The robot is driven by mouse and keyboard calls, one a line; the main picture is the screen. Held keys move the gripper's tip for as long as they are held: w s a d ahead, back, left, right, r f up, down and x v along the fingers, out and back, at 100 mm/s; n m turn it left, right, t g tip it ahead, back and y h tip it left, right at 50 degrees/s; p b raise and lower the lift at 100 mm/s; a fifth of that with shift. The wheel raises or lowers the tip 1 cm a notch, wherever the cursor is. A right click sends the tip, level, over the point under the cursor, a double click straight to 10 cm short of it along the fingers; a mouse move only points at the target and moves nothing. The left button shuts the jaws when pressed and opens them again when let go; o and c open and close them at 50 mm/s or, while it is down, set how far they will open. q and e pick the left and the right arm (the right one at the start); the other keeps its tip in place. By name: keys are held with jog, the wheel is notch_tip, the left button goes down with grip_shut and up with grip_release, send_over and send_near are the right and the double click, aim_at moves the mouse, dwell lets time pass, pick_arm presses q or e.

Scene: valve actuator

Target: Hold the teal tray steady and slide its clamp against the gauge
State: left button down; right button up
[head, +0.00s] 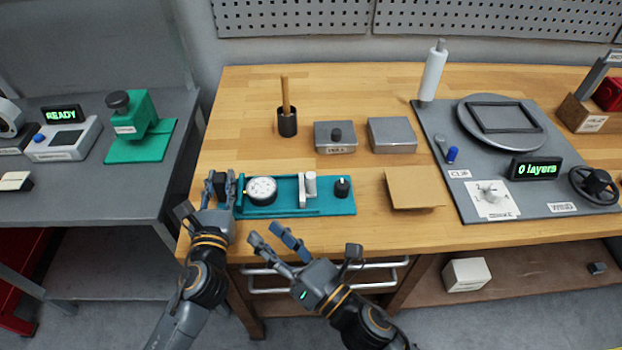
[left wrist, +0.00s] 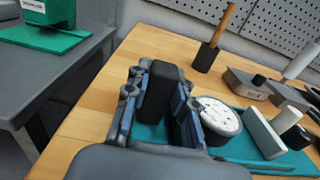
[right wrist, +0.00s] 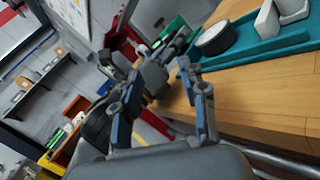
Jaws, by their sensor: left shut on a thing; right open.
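The teal tray (head: 275,208) lies near the front left of the wooden table. The round white-faced gauge (head: 262,190) sits in its left part and also shows in the left wrist view (left wrist: 219,117). The light grey clamp (head: 309,189) stands upright to the right of the gauge, with a gap between them. A black knob (head: 342,187) is at the tray's right end. My left gripper (head: 221,187) is shut on the black block (left wrist: 161,92) at the tray's left end. My right gripper (head: 278,243) is open and empty, in front of the tray, apart from it.
Behind the tray stand a black cup with a wooden stick (head: 287,120) and two grey boxes (head: 336,137). A tan square plate (head: 414,188) lies to the right. A grey station (head: 465,180) with a dial fills the right side.

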aim_at(312, 184)
jog(key=d+t+h, duration=0.1)
jog(key=d+h, duration=0.1)
jog(key=d, duration=0.1)
jog(key=w+d+t+h, duration=0.1)
jog(key=d+h, duration=0.2)
jog(key=d, duration=0.1)
jog(key=w+d+f+t+h, duration=0.1)
jog(key=d+h, duration=0.2)
jog(key=shift+w+d, duration=0.15)
jog(key=shift+w, duration=0.1)
jog(key=shift+w+d+h, duration=0.15)
jog(key=shift+w+h, duration=0.1)
jog(key=shift+h, duration=0.15)
jog(key=x, duration=1.1)
jog(key=shift+w+r, duration=0.2)
jog(key=shift+w, duration=0.05)
grip_shut()
